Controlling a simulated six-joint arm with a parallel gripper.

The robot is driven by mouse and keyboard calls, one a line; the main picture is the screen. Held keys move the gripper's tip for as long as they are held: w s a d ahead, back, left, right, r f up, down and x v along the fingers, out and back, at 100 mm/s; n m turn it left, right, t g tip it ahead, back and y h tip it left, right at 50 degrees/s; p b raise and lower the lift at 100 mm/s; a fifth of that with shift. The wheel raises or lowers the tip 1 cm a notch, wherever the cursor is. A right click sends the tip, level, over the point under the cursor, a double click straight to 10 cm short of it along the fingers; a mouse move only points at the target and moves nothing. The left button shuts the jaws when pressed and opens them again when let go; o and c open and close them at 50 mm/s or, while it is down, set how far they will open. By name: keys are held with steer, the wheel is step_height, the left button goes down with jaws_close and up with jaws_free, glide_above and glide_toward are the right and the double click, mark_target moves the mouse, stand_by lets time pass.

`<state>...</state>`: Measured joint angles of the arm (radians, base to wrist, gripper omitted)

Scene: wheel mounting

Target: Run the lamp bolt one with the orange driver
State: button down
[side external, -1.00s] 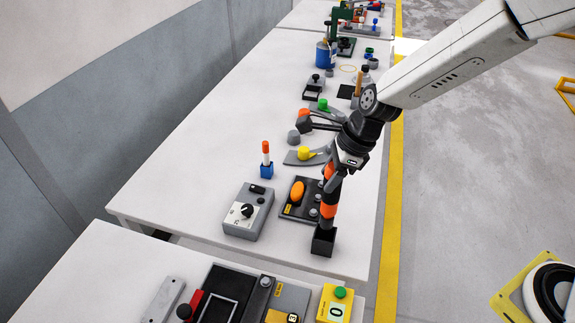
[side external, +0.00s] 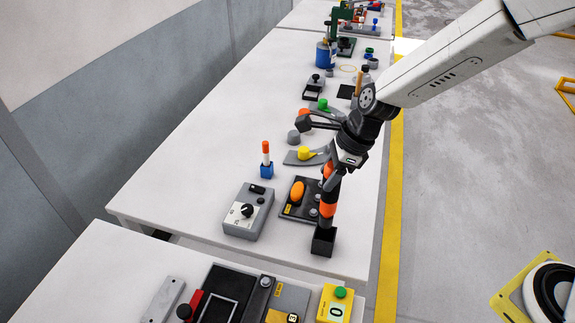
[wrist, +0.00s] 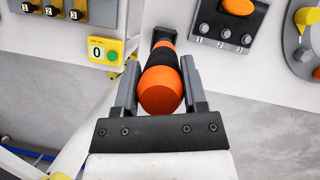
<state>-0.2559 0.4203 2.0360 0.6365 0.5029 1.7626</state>
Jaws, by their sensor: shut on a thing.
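My gripper (wrist: 160,88) is shut on the orange driver (wrist: 160,92), which has black and orange bands. The driver (side external: 328,209) stands upright with its lower end at the black square holder (side external: 323,241); its tip is hidden. The orange oval lamp (side external: 297,191) sits on a dark plate (side external: 290,211), left of the driver in the side view. Three grey bolts line the plate, numbered in the wrist view. Bolt one (wrist: 204,28) is the leftmost there, and it is the one nearest the holder.
A grey box with a black knob (side external: 247,211) stands left of the lamp plate. A blue holder with an orange-topped stick (side external: 266,160) and a yellow knob on a grey base (side external: 304,153) stand beyond. A yellow counter reading 0 (side external: 335,304) is on the near table.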

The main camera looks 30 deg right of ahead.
steer(key=w+d, duration=0.3)
steer(key=w, duration=0.6)
steer(key=shift+w, duration=0.15)
steer(key=shift+f, duration=0.1)
steer(key=shift+f, duration=3.65)
stand_by(0.5)
